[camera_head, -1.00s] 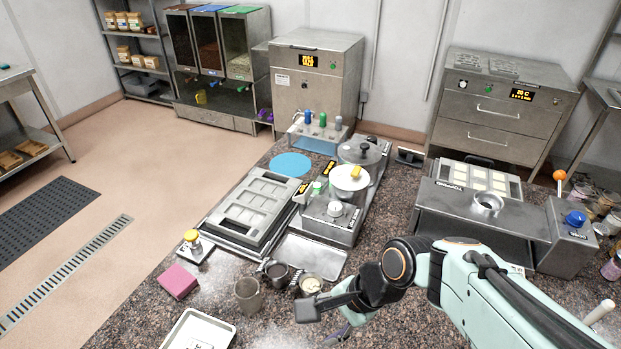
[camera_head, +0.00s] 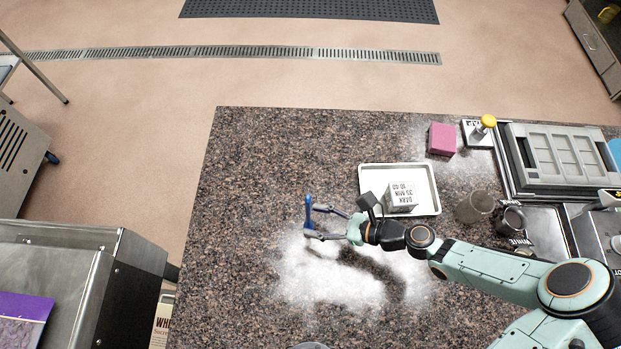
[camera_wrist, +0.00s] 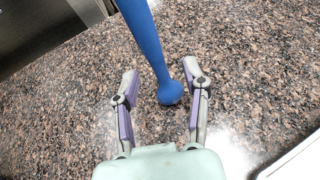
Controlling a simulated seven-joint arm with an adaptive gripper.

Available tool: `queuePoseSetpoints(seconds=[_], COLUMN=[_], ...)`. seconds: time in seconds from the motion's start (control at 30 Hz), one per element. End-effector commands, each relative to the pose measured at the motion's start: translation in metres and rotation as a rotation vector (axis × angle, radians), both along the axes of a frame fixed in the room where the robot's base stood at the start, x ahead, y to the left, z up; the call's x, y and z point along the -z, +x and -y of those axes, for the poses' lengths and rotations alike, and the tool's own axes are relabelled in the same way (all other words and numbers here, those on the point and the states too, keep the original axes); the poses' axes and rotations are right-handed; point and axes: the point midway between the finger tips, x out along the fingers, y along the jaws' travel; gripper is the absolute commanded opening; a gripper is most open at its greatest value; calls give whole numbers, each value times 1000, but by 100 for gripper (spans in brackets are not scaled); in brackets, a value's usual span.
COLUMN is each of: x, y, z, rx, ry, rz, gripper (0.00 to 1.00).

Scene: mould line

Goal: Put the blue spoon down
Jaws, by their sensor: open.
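The blue spoon (camera_head: 308,212) is at the fingertips of my gripper (camera_head: 306,217), over the open left part of the speckled counter (camera_head: 240,190). In the wrist view the blue spoon (camera_wrist: 148,38) runs from the top edge down to a rounded end between the fingers. My gripper (camera_wrist: 160,105) is open, with a gap between that end and each finger. I cannot tell for sure whether the spoon rests fully on the counter. Its upper part is cut off in the wrist view.
A white tray (camera_head: 432,194) with a labelled block (camera_head: 401,197) lies right of my gripper. A pink block (camera_head: 442,139), a cup (camera_head: 474,207) and a grey mould (camera_head: 566,155) are farther right. The counter is bare to the left. A steel machine (camera_head: 110,270) stands beyond its left edge.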

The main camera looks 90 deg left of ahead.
Motion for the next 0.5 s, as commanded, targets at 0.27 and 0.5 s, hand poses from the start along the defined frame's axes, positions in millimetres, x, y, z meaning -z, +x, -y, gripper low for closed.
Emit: queuePoseSetpoints(seconds=[0.27, 0.5], x=[9, 9], y=[-19, -18], z=[-6, -6], rx=[1, 2], ry=[0, 0], rz=[2, 2], gripper=[46, 30])
